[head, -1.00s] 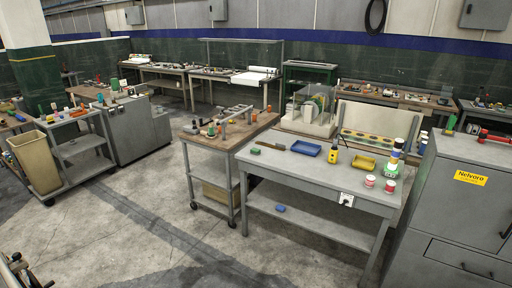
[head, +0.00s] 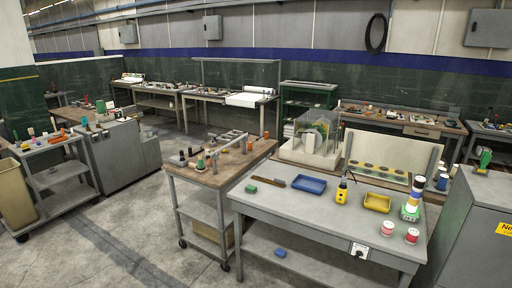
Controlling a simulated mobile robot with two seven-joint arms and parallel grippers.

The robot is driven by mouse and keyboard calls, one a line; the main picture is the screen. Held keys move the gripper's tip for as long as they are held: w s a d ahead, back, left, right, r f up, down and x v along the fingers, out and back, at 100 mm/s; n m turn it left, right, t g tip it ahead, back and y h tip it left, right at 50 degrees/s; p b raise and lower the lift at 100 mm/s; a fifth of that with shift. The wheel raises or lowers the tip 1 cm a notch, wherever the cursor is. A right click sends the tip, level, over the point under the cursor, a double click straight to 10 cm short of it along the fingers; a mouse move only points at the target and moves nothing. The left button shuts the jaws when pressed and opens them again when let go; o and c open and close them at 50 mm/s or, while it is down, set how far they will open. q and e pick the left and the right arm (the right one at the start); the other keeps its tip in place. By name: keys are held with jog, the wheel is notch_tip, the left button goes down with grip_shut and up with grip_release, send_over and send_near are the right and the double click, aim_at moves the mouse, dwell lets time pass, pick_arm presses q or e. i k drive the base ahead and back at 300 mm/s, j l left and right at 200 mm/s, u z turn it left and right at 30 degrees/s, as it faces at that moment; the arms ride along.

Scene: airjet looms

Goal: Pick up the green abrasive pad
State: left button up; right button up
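A small green block that looks like the abrasive pad (head: 251,189) lies flat near the left end of the grey workbench (head: 300,218). A brown-handled tool (head: 268,182) lies just right of it, and a blue tray (head: 309,185) is further right. Nothing covers the pad. Neither of my grippers shows in the head view.
A yellow tester (head: 341,194), a yellow tray (head: 377,203), a signal-light stack (head: 412,200) and red-and-white spools (head: 387,228) stand on the bench. A wooden-topped cart (head: 215,177) adjoins its left side. A grey cabinet (head: 470,235) is at right. Floor at front left is clear.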

aim_at(249, 188)
jog(key=i, duration=2.55)
jog(key=i+z, duration=0.15)
jog(key=i, duration=0.5)
jog(key=i+j+z, duration=0.2)
jog(key=i, duration=0.45)
